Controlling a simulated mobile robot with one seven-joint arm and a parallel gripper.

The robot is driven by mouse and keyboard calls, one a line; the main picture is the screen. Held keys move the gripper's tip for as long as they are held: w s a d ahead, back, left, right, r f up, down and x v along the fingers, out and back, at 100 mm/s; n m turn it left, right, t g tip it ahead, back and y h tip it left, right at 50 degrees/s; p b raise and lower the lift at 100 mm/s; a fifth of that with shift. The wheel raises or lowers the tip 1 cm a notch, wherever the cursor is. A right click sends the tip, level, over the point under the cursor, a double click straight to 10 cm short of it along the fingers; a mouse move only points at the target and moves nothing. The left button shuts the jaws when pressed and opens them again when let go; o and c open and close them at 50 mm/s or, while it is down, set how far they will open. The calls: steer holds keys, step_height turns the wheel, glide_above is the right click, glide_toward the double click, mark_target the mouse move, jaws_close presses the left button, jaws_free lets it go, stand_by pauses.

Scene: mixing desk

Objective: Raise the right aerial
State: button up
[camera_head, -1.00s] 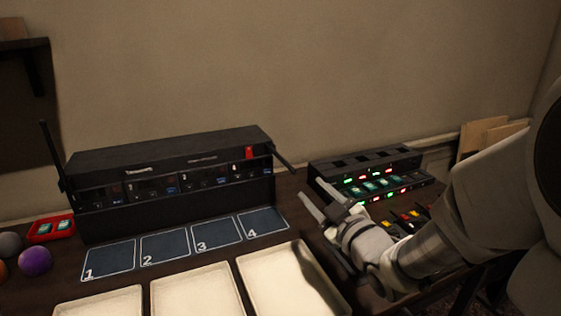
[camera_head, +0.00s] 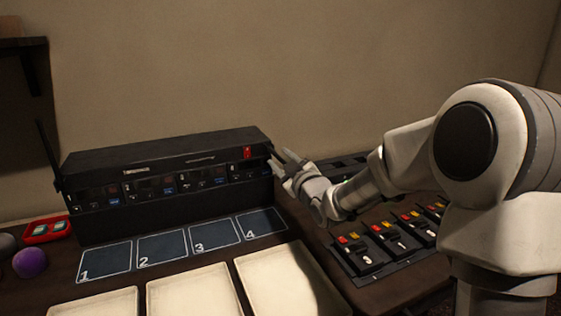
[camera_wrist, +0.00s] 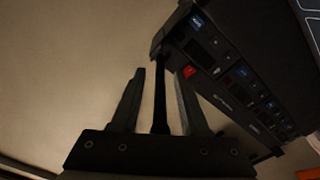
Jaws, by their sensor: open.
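The black receiver box (camera_head: 165,155) stands at the back of the desk, with a red switch (camera_head: 247,152) near its right end. Its left aerial (camera_head: 48,155) stands up, slightly tilted. The right aerial (camera_wrist: 160,92) is a thin dark rod at the box's right end. In the wrist view it runs between the two fingers of my gripper (camera_wrist: 160,76), with a gap visible on each side. In the head view my gripper (camera_head: 282,160) is open at the box's right end and mostly hides this aerial. Whether a finger touches it I cannot tell.
Numbered blue pads (camera_head: 191,245) and cream trays (camera_head: 190,292) lie before the box. A black charging rack (camera_head: 345,165), partly behind my arm, and several dark packs (camera_head: 385,240) are on the right. A red tray (camera_head: 47,229) and balls are left.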

steer(key=shift+w+a, duration=0.15)
steer(key=shift+w, duration=0.1)
jaws_close()
stand_by(1.4)
